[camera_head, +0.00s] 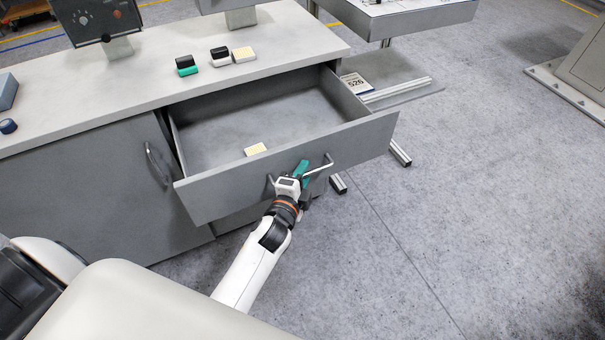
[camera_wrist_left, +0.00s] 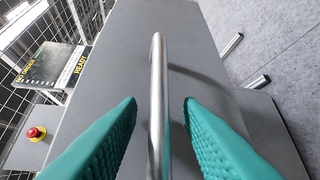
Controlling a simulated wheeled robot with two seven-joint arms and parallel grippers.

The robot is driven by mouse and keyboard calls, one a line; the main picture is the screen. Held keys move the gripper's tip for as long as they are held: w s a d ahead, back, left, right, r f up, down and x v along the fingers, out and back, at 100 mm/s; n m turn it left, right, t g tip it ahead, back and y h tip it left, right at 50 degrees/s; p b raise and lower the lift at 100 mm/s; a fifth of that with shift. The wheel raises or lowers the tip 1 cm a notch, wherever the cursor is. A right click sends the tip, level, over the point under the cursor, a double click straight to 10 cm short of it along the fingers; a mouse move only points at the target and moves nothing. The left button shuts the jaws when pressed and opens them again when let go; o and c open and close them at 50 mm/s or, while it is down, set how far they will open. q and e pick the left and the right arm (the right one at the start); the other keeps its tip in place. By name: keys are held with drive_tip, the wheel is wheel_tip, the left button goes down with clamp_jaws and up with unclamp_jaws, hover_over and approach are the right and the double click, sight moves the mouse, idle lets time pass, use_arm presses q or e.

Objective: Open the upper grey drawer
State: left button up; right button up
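The upper grey drawer (camera_head: 230,190) is pulled far out of the cabinet, its inside showing in the head view. Its curved metal handle (camera_head: 322,169) is on the front panel; it also shows in the left wrist view (camera_wrist_left: 158,95). My left gripper (camera_head: 302,172) is at the handle, below and in front of the panel. In the left wrist view its two teal fingers (camera_wrist_left: 162,118) stand on either side of the handle bar, with a gap on both sides. It is open and holds nothing. My right gripper is not seen.
A small cream-topped block (camera_head: 256,149) lies inside the drawer. The white countertop (camera_head: 120,92) carries several small blocks. A cabinet door with a handle (camera_head: 158,164) is left of the drawer. A metal-framed stand is behind right; grey floor (camera_head: 450,200) is clear at right.

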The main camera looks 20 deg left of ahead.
use_arm(q)
drive_tip(key=s+r, duration=0.1)
drive_tip(key=s, duration=1.1)
drive_tip(key=shift+d+r+b, duration=0.4)
drive_tip(key=shift+d+b, duration=0.05)
drive_tip(key=shift+w, duration=0.1)
